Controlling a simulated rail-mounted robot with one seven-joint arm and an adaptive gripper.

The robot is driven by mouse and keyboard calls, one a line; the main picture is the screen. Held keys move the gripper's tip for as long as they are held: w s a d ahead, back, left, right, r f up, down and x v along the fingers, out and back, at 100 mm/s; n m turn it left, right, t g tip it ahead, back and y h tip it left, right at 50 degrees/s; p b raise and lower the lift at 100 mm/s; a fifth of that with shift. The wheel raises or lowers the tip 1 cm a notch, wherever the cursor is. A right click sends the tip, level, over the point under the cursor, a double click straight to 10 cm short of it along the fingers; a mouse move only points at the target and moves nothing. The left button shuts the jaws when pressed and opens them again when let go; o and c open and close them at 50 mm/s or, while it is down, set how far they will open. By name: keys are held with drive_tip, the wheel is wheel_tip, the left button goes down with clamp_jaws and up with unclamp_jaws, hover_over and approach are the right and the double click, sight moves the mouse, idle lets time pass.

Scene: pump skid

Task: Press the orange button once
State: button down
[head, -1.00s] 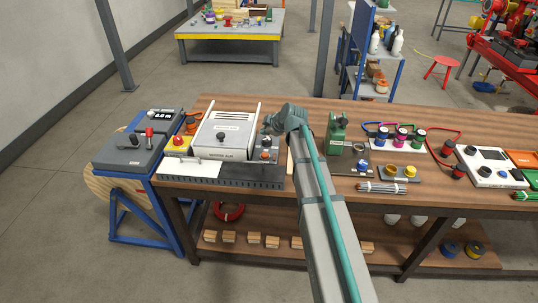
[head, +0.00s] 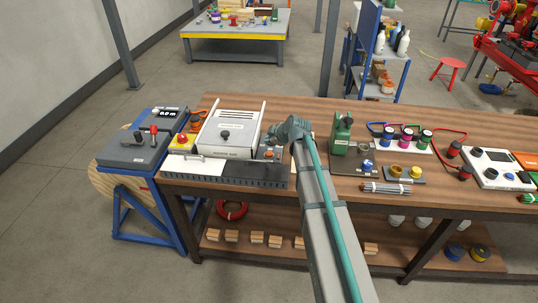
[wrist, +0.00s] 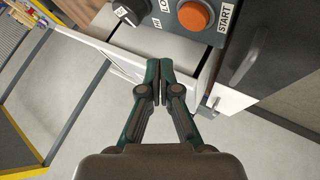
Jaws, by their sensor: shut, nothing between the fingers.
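The orange button (head: 268,153) sits on a small grey control box beside the white-lidded machine, at the left part of the bench. In the wrist view the orange button (wrist: 194,15) shows at the top edge, round, in a dark collar, with a START label to its right. My gripper (wrist: 159,66) is shut with nothing between its fingers. In the wrist picture its tips appear below and left of the button, apart from it. In the head view my wrist is just behind the control box, and the fingers are hard to make out.
A black knob (wrist: 130,12) is left of the button in the wrist view. The machine's white lid (head: 229,125) stands close left. A green device (head: 342,135) stands to the right of my arm.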

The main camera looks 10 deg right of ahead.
sight(270, 154)
drive_tip(key=shift+f+b, duration=1.25)
drive_tip(key=shift+f, duration=0.65)
drive_tip(key=shift+f, duration=0.1)
drive_tip(key=shift+f+b, duration=0.3)
drive_tip(key=shift+b, duration=0.35)
drive_tip(key=shift+f+b, duration=0.5)
drive_tip(key=shift+b, duration=0.1)
idle(0.5)
drive_tip(key=shift+r, duration=0.95)
